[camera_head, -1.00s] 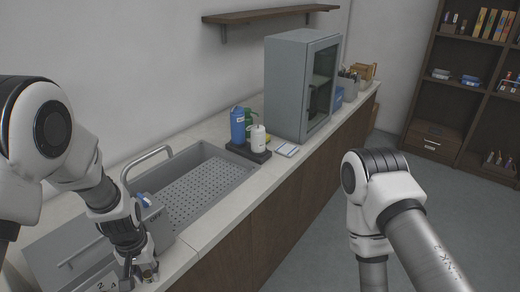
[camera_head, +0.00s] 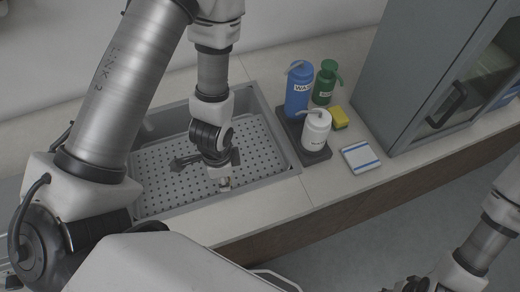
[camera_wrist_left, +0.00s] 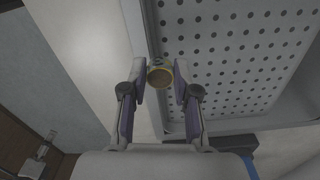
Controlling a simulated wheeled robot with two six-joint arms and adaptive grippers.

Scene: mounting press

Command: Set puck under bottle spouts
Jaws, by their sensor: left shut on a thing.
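The puck (camera_wrist_left: 160,76), a small round piece with a yellowish rim and brown face, is between my left gripper's fingertips (camera_wrist_left: 160,86) in the left wrist view. In the head view my left gripper (camera_head: 224,181) points down over the front part of the sink, shut on the puck, which is mostly hidden there. A blue bottle (camera_head: 299,92), a green bottle (camera_head: 326,83) and a white bottle (camera_head: 316,131) with spouts stand on a dark tray (camera_head: 291,126), right of and apart from the gripper. Part of my right gripper (camera_head: 410,285) shows at the bottom edge, fingers unclear.
The sink (camera_head: 257,160) has a perforated bottom and a raised rim. A yellow sponge (camera_head: 340,117) and a white-and-blue pad (camera_head: 360,157) lie right of the tray. A grey cabinet (camera_head: 400,75) stands further right. The front counter strip (camera_head: 262,206) is clear.

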